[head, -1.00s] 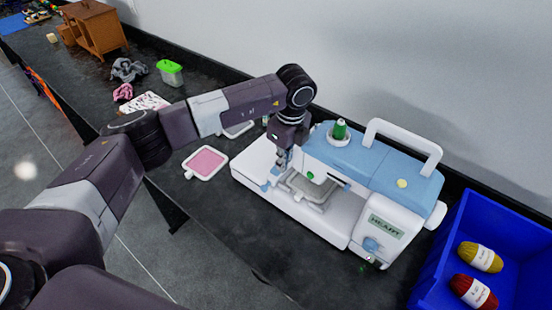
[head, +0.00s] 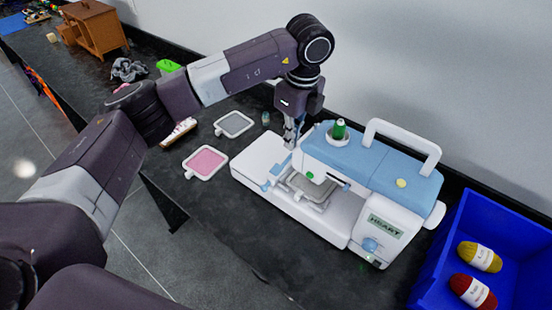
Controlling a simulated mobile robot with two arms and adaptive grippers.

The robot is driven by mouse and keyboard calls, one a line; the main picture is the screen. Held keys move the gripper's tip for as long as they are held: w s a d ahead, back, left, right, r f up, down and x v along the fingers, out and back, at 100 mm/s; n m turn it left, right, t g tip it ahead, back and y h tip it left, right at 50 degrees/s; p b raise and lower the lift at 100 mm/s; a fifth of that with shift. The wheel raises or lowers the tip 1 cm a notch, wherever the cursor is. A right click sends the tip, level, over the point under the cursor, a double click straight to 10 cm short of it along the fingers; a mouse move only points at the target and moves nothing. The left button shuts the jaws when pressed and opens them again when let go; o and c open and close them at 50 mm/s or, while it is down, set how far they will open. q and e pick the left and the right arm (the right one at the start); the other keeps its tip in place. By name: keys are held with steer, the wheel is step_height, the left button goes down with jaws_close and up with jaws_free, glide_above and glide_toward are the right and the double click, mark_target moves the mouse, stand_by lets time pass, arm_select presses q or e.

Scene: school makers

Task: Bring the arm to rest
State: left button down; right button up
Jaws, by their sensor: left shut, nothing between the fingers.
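My left arm (head: 225,80) comes in from the left and bends down at its wrist. Its gripper (head: 291,138) points downward, shut and empty, just behind the left end of the white and blue sewing machine (head: 375,170). I cannot tell whether the fingertips touch the machine. A green thread spool (head: 339,129) stands on top of the machine, and a grey hoop (head: 310,187) sits under its head. My right gripper is not in view.
A pink hoop (head: 205,162) and a grey hoop (head: 233,124) lie left of the machine. A blue bin (head: 455,235) with yellow yarn (head: 480,256) and red yarn (head: 473,291) stands at the right. A wooden cabinet (head: 95,30) is far left. The wall is behind.

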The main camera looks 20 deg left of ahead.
arm_select(q)
steer(key=shift+d+r, duration=0.1)
steer(key=shift+r, duration=0.9)
steer(key=shift+d+f, duration=0.1)
